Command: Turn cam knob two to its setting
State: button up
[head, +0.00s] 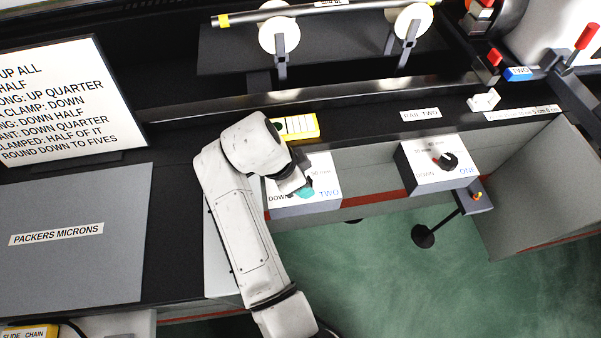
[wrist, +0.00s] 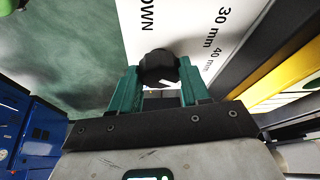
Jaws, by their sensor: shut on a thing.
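In the head view my gripper (head: 304,190) is over the panel and hides the knob. The knob's pointer direction cannot be told.
A similar panel marked ONE (head: 438,165) with a black knob stands to the right. A yellow block (head: 296,127) lies just behind panel TWO. An instruction board (head: 60,100) stands at the left, above a grey PACKERS MICRONS plate (head: 90,262). Green floor lies in front.

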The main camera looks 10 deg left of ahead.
jog(key=n+p, duration=0.1)
jog(key=n, duration=0.1)
jog(key=n+t+p, duration=0.1)
jog(key=shift+s+d+r+n+y+p, duration=0.1)
jog(key=shift+d+r+n+y+p, duration=0.1)
jog(key=shift+n+y+p, duration=0.2)
jog(key=n+y+p, duration=0.1)
jog(key=n+p, duration=0.1)
jog(key=n, duration=0.1)
jog(key=shift+n+t+p, duration=0.3)
jog(key=shift+t+p, duration=0.1)
jog(key=n+y+p, duration=0.1)
jog(key=n+p, duration=0.1)
jog(key=n, duration=0.1)
jog(key=shift+s+d+y+p, duration=0.1)
jog(key=shift+y+p, duration=0.2)
jog(key=shift+f+n+t+y+p, duration=0.15)
jog(key=shift+n+y+p, duration=0.25)
jog(key=shift+n, duration=0.45)
jog(key=shift+n+t+y+p, duration=0.2)
jog(key=shift+n+p, duration=0.35)
jog(key=shift+n, duration=0.3)
jog(key=o, duration=1)
jog(key=shift+o, duration=0.2)
jog(key=v, duration=1)
jog(key=shift+r+b, duration=0.3)
jog(key=shift+r, duration=0.1)
